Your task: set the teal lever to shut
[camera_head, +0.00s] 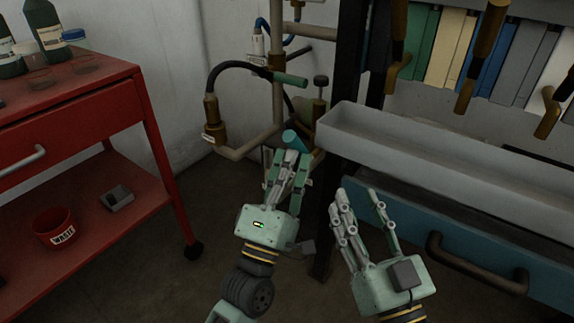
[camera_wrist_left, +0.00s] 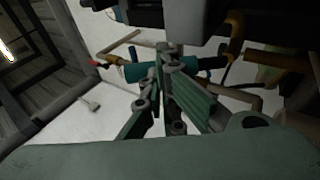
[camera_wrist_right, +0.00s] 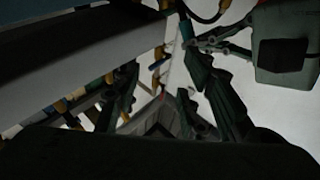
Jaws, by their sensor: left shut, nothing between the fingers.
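The teal lever (camera_head: 293,138) is a short teal cylinder on the brass pipework, left of the trough. In the left wrist view the teal lever (camera_wrist_left: 207,64) runs sideways behind my fingertips. My left gripper (camera_head: 289,157) is shut and empty, its tips right at the lever and hiding part of it; I cannot tell whether they touch. It also shows in the left wrist view (camera_wrist_left: 166,62). My right gripper (camera_head: 359,196) is open and empty, in front of the blue drawer and apart from the lever. Its spread fingers show in the right wrist view (camera_wrist_right: 158,85).
A second, darker green handle (camera_head: 290,79) sits above the teal lever, beside a black hose (camera_head: 235,65). A grey trough (camera_head: 420,146) and a blue drawer (camera_head: 490,235) lie to the right. A red cart (camera_head: 120,95) with bottles stands left. A dark post (camera_head: 350,60) rises behind the trough.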

